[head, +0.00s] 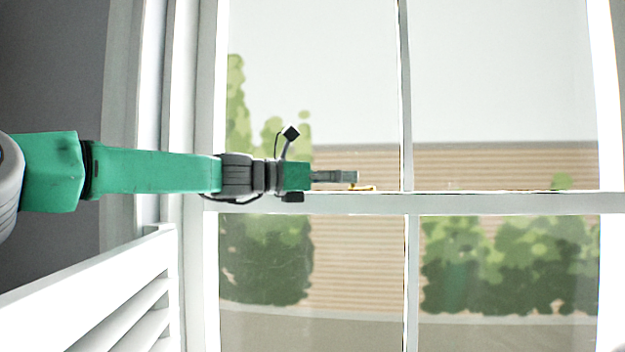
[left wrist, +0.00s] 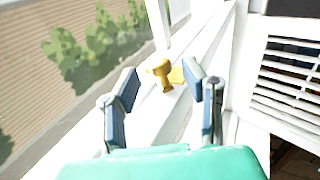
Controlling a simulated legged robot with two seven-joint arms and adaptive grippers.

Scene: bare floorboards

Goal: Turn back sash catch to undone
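The sash catch (left wrist: 163,74) is a small gold-coloured fitting on the white rail of the window. In the left wrist view it stands up just beyond and between the fingertips of my left gripper (left wrist: 160,86). The two fingers are apart, with nothing held between them. In the head view my left gripper (head: 352,177) reaches in from the left, just above the middle rail. Only a thin gold strip of the catch (head: 362,188) shows there, low by the fingertips. Whether a finger touches the catch I cannot tell. My right gripper is not in view.
The white sash window (head: 500,203) has a horizontal middle rail and upright glazing bars. A white louvred shutter (head: 125,310) stands at the lower left and also shows on the right in the left wrist view (left wrist: 285,75). The space in front of the right-hand panes is clear.

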